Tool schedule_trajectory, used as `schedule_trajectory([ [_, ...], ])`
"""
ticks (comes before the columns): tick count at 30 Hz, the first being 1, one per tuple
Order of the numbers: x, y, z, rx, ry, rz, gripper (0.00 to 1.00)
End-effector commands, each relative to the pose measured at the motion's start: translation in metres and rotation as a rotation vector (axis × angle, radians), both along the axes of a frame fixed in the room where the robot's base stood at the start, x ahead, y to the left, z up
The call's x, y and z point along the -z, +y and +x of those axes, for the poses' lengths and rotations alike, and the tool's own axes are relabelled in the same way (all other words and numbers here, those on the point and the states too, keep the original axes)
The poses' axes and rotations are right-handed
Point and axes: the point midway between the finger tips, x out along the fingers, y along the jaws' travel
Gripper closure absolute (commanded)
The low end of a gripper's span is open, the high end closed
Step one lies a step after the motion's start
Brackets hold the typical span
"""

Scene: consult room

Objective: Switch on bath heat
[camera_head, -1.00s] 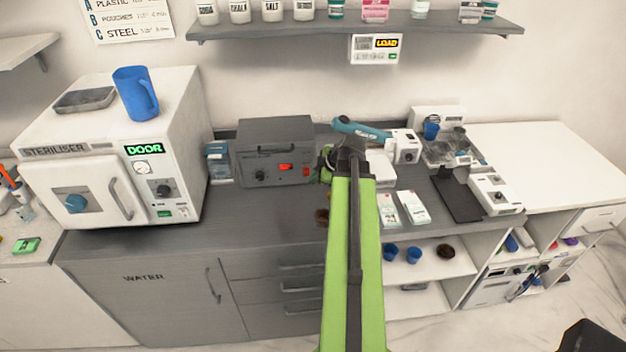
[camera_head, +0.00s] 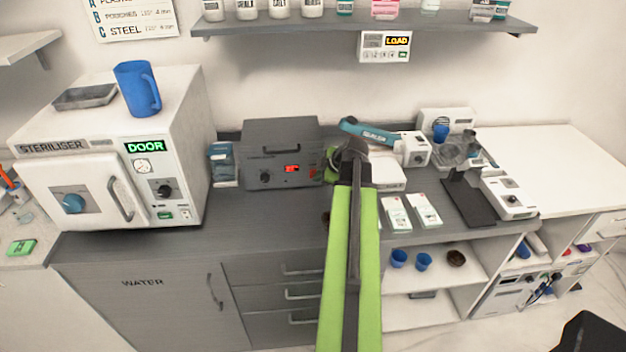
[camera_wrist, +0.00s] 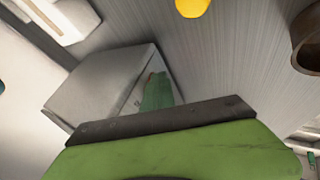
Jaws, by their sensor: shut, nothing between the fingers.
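The bath appears to be the grey box (camera_head: 282,136) on the worktop, right of the steriliser. I cannot tell which control is the heat. My gripper (camera_head: 331,164) is close to the box's right front corner, mostly hidden by my own green arm; it is shut and empty. I cannot tell whether it touches the box. In the wrist view, green gripper parts fill the bottom, with a pale grey box-like shape (camera_wrist: 105,88) beyond.
The steriliser (camera_head: 172,100) with a blue mug (camera_head: 137,88) on top stands left. A blue carton (camera_head: 223,163) sits between it and the bath. A teal-handled device (camera_head: 368,131) and white boxes (camera_head: 396,214) are close on the right. The worktop before the bath (camera_head: 265,215) is clear.

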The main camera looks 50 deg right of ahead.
Motion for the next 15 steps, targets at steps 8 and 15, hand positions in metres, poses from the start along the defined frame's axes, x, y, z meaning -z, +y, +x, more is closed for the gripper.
schedule_trajectory([
  [8, -0.004, -0.001, 0.002, -0.003, 0.000, 0.002, 1.00],
  [15, -0.017, -0.006, -0.001, 0.006, -0.002, 0.000, 1.00],
])
